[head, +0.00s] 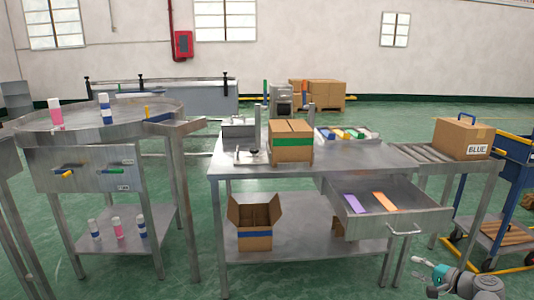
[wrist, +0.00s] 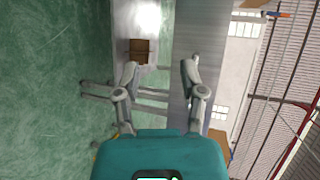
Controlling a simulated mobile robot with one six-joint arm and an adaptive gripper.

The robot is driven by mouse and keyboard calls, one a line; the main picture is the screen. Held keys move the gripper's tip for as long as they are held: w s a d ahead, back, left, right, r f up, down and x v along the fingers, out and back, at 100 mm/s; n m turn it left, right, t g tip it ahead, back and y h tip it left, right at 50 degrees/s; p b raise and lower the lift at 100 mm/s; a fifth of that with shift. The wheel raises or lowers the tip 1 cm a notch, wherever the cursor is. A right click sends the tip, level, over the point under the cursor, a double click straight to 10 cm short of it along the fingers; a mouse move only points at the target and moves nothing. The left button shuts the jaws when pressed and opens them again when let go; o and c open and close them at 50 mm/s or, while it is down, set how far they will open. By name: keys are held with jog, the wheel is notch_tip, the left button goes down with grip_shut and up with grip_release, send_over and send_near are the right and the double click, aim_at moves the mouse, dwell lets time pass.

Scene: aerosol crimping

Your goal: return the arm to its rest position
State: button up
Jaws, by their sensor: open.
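My gripper (head: 429,278) shows at the bottom right of the head view, with part of my grey and teal arm behind it. It is low, in front of the steel workbench (head: 357,155) and below its open drawer (head: 420,216). In the wrist view my gripper (wrist: 160,66) has its two fingers spread wide apart with nothing between them. The wrist view is turned sideways and shows green floor, the bench and a brown box (wrist: 139,50) beyond the fingers.
The drawer sticks out toward me and holds a purple (head: 355,203) and an orange block (head: 385,201). An open carton (head: 254,238) stands on the lower shelf. A blue cart (head: 512,170) stands at right. A round table (head: 80,122) with spray cans is at left.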

jog(key=s+a+f+n+g+h, duration=0.2)
jog(key=a+f+n+g+h, duration=0.15)
jog(key=a, duration=0.55)
jog(key=s+a+f+n+g+h, duration=0.25)
jog(key=a+f+n+g, duration=0.25)
jog(key=a, duration=0.5)
jog(key=s+a+f+n+g+h, duration=0.2)
jog(key=s+a+f+n+g, duration=0.15)
jog(key=a, duration=0.55)
notch_tip(320, 180, up, 36)
jog(key=w+p, duration=0.1)
jog(key=p, duration=3.6)
jog(key=shift+g, duration=0.3)
jog(key=shift+f, duration=0.1)
